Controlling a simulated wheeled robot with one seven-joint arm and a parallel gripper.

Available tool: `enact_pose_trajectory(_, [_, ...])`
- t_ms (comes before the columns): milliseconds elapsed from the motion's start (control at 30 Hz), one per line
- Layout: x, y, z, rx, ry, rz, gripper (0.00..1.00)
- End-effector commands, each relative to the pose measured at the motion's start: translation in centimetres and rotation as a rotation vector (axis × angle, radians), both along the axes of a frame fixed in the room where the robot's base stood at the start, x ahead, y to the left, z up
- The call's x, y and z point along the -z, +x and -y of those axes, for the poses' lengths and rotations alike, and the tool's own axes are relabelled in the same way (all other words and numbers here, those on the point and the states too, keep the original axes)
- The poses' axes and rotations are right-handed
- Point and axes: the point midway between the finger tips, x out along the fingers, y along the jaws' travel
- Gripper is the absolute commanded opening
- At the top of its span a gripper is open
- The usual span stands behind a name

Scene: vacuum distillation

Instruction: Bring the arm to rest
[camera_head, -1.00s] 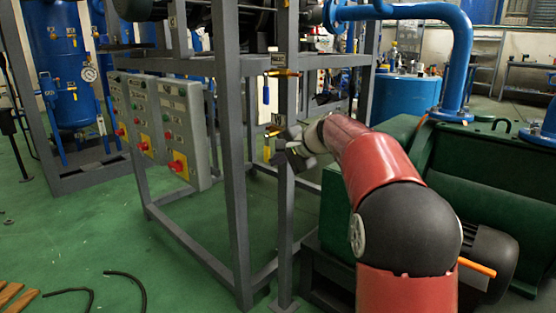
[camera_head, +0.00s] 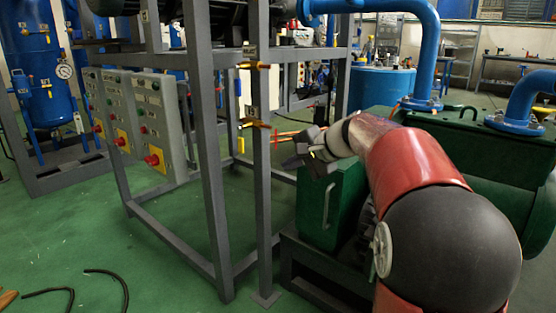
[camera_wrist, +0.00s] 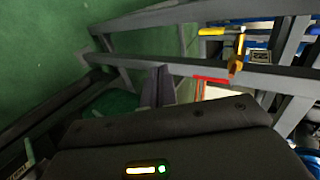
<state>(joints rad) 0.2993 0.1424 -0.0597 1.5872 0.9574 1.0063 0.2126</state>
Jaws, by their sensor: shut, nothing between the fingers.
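My red and black arm (camera_head: 410,160) reaches up and away from the lower right of the head view. My gripper (camera_head: 300,155) is at its far end, beside an upright of the grey steel frame (camera_head: 262,200) and in front of the green machine (camera_head: 335,200). In the wrist view the fingers of my gripper (camera_wrist: 158,85) are together with nothing between them. Whether the gripper touches the frame cannot be told.
Grey control boxes (camera_head: 150,125) with red knobs hang on the frame. A yellow-handled valve (camera_wrist: 238,55) shows in the wrist view. Blue pipes (camera_head: 428,50) rise at the right. Black hoses (camera_head: 110,275) lie on the green floor (camera_head: 170,250), which is open at lower left.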

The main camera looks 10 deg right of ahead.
Motion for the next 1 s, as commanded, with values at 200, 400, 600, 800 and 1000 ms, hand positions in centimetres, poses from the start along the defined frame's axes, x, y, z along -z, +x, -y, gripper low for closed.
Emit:
enact_pose_trajectory(200, [-1.4,-4.4,-2.1,-0.065,-0.111,-0.014,0.00])
enact_pose_trajectory(400, [-1.8,-15.2,-5.8,-0.244,-0.420,-0.041,0.00])
enact_pose_trajectory(600, [-0.2,-25.6,-6.7,-0.439,-0.752,-0.040,0.00])
enact_pose_trajectory(800, [2.0,-31.5,-5.7,-0.574,-0.988,-0.027,0.00])
enact_pose_trajectory(1000, [2.9,-33.1,-5.2,-0.613,-1.060,-0.024,0.00])
